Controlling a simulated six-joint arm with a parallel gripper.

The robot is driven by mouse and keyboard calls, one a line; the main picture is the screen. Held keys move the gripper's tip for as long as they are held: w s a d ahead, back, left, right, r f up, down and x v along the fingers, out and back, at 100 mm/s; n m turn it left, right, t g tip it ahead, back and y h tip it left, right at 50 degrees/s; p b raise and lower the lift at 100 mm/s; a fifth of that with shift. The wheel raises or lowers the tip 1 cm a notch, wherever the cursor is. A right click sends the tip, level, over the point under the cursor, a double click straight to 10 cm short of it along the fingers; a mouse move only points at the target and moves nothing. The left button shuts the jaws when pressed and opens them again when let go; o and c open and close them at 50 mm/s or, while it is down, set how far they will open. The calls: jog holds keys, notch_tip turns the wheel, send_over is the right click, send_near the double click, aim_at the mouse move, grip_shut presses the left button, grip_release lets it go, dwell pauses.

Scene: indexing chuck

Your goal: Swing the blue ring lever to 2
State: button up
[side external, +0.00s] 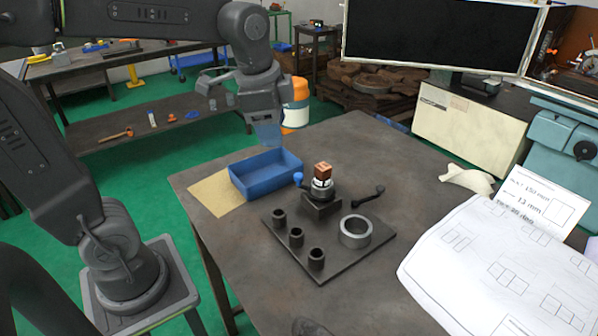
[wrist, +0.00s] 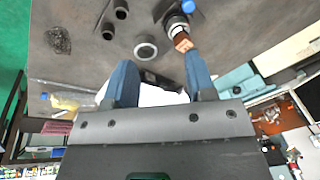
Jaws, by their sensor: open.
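The chuck (side external: 321,203) stands on a dark base plate (side external: 335,255) on the table, with a copper-brown cube (side external: 323,169) held on top. A lever with a blue knob (side external: 298,178) sticks out at its left, beside the blue tray. In the wrist view the blue knob (wrist: 188,6) is at the top edge, above the chuck (wrist: 176,24) and cube (wrist: 181,41). I cannot read any position numbers. My gripper (side external: 268,133) hangs above and behind the tray, clear of the lever. Its blue fingers (wrist: 160,75) are spread with nothing held between them.
A blue tray (side external: 265,178) stands left of the chuck on the table's far side. Several dark sockets (side external: 296,237) and a metal ring (side external: 355,231) are on the plate. A dark-knobbed handle (side external: 369,196) reaches right. Drawing sheets (side external: 490,265) cover the table's right side.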

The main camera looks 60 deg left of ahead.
aim_at(299, 175)
jog(key=w+a+f+m+g, duration=0.2)
jog(key=w+a+m, duration=0.1)
jog(key=w+m, duration=0.4)
jog(key=shift+n, duration=0.5)
jog(key=f, duration=0.9)
jog(key=w+f, duration=0.1)
jog(key=f, duration=0.3)
jog(key=shift+a+f, duration=0.2)
jog(key=shift+f, duration=0.15)
jog(key=c, duration=0.9)
